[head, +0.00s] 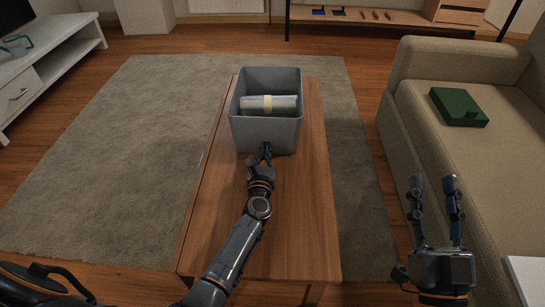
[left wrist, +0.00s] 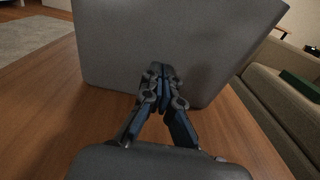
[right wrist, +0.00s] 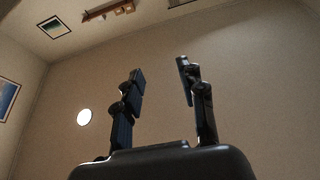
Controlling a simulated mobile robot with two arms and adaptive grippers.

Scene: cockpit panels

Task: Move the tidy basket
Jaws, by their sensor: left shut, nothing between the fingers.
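The tidy basket is a grey open-topped bin (head: 265,133) on the wooden coffee table, near its far end. A rolled grey bundle with a pale yellow band (head: 268,104) lies inside it. My left gripper (head: 265,147) is shut and empty, its fingertips at the basket's near wall. In the left wrist view the basket wall (left wrist: 180,45) fills the upper part, and the shut fingertips (left wrist: 158,70) are right in front of it; I cannot tell whether they touch. My right gripper (head: 433,180) is open and empty, right of the table. Its spread fingers point upward in the right wrist view (right wrist: 160,75).
The coffee table (head: 300,220) is bare on the near side of the basket. A beige sofa (head: 420,95) with a green box (head: 458,107) stands on the right. A grey rug (head: 130,140) lies around the table. A white cabinet (head: 50,60) stands at the left.

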